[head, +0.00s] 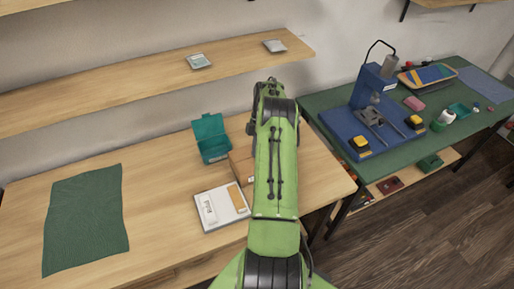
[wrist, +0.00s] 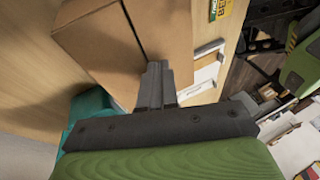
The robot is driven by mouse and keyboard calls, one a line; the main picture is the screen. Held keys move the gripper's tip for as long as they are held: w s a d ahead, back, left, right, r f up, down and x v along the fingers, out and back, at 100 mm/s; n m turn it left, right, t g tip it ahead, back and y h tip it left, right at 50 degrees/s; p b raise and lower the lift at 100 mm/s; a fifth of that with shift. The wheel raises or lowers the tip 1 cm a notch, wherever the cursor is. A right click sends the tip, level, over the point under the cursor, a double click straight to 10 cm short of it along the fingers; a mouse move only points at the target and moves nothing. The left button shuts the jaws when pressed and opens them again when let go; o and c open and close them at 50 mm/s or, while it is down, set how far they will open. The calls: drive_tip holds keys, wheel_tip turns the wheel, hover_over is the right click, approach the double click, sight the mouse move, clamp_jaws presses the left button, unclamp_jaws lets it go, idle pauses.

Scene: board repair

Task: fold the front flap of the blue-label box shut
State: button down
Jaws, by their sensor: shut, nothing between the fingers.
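A plain brown cardboard box (head: 241,165) stands on the wooden table, mostly hidden behind my green arm in the head view. In the wrist view the box (wrist: 165,30) fills the upper middle, with a seam between two brown panels. No blue label shows on it, and I cannot tell which panel is the front flap. My gripper (wrist: 156,76) is shut and empty, its dark fingertips close to the box's lower edge. I cannot tell whether they touch it. My arm hides the gripper in the head view.
A teal open-lidded box (head: 213,152) stands just left of the cardboard box. A white flat box (head: 208,221) lies in front. A green mat (head: 85,220) lies at left. A shelf (head: 130,84) runs above. A blue stand (head: 367,92) is on the right table.

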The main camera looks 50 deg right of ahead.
idle(0.6)
drive_tip(key=shift+s+a+r+p, duration=0.35)
drive_tip(key=shift+s+p, duration=0.05)
drive_tip(key=shift+s, duration=0.2)
drive_tip(key=shift+r, duration=0.1)
